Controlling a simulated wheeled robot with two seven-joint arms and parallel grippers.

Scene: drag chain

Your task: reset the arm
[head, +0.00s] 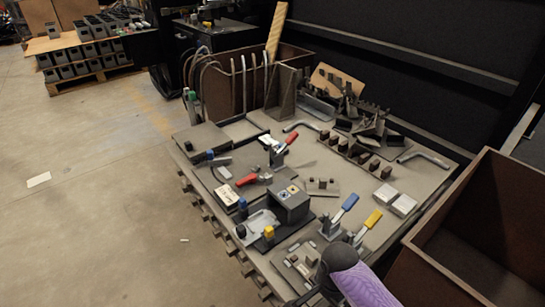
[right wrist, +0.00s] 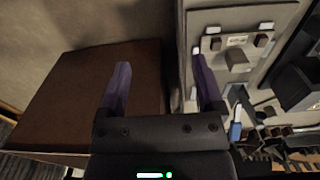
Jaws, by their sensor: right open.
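My right arm comes in at the bottom of the head view, with a purple link (head: 362,288) over the front edge of the workbench (head: 225,130). In the right wrist view my right gripper (right wrist: 162,82) is open, its two purple fingers wide apart with nothing between them. It hangs over the gap between a brown box and the bench edge. In the head view its fingertips cannot be made out. My left arm and gripper are not in view.
Toggle clamps with red (head: 291,139), blue (head: 350,202) and yellow (head: 373,219) handles stand on the bench with a dark block (head: 291,208). A brown open box (head: 480,235) stands at the right. The floor (head: 90,200) at the left is mostly clear.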

